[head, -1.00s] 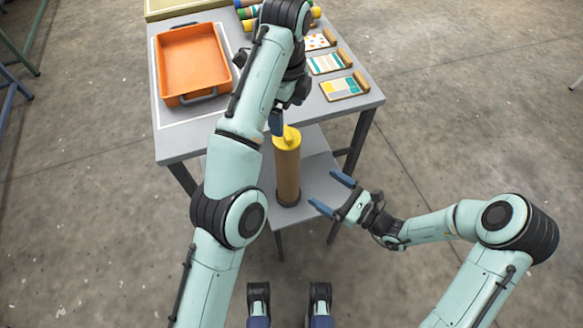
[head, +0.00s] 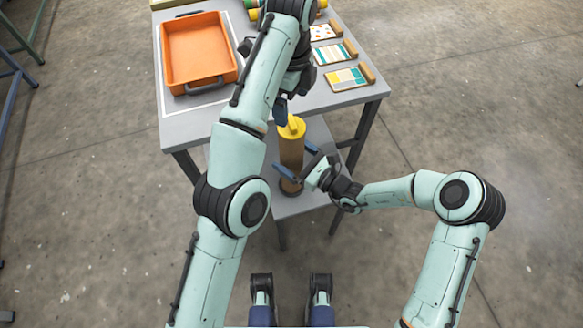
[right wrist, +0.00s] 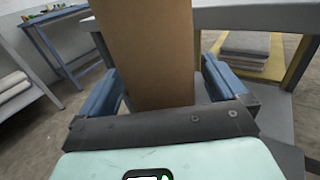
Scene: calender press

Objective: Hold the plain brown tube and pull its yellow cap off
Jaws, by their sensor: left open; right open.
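The plain brown tube (head: 291,152) stands upright on the lower grey shelf, with its yellow cap (head: 293,129) on top and a dark base. My right gripper (head: 293,160) is open at the tube's lower half, with a blue finger on either side of it. In the right wrist view the tube (right wrist: 147,50) stands between the two open fingers; whether they touch it I cannot tell. My left gripper (head: 281,112) is open at the cap, fingers pointing down; my left arm hides part of it, and contact is unclear.
The grey table (head: 190,133) behind the tube holds an orange tray (head: 197,85) at left. Sample boards (head: 347,78) lie at right, and more capped tubes are partly hidden at the back. The floor right of the table is clear.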

